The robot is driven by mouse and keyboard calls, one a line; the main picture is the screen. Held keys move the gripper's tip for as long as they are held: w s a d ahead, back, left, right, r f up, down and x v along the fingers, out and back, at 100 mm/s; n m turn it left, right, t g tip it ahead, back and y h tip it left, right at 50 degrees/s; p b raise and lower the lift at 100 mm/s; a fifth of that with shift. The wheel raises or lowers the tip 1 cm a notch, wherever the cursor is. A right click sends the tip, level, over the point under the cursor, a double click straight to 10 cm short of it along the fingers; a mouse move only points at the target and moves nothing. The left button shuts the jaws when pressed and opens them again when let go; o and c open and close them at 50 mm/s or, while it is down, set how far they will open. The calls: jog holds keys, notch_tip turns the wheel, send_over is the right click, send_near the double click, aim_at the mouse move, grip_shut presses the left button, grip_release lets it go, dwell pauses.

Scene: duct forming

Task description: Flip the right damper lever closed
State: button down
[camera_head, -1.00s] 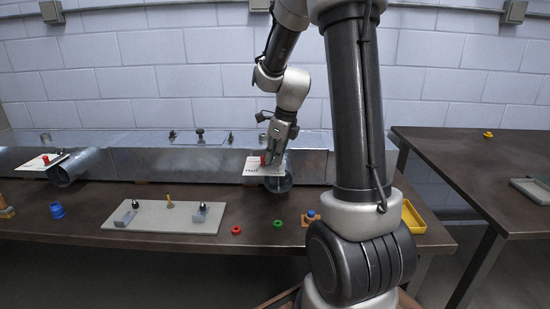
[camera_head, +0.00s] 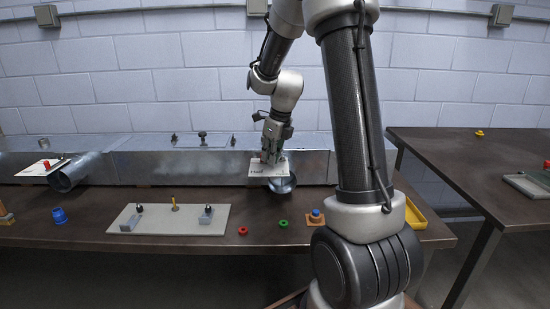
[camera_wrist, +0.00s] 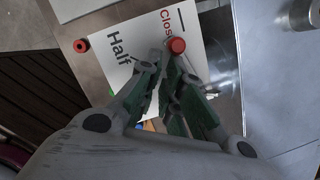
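The right damper's white label plate (camera_head: 257,171) sits on top of a short round duct stub (camera_head: 283,186) at the front of the metal duct. In the wrist view, the plate (camera_wrist: 122,62) reads "Half" and, partly hidden, "Clos…". A red lever knob (camera_wrist: 176,46) stands by the "Clos…" lettering. My gripper (camera_wrist: 163,60) is over the plate, its fingertips close together just beside the knob; contact cannot be told. In the head view, my gripper (camera_head: 270,160) points down onto the plate and largely hides the knob.
The left damper (camera_head: 42,167) has a similar plate and red knob. A grey board (camera_head: 165,228) with small fixtures, a blue cup (camera_head: 59,215), a red ring (camera_head: 243,231) and a green ring (camera_head: 283,223) lie in front. A yellow tray (camera_head: 416,217) stands at right.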

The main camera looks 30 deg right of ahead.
jog(key=shift+w+a+r, duration=0.1)
jog(key=shift+w+a, duration=0.25)
jog(key=shift+w, duration=0.6)
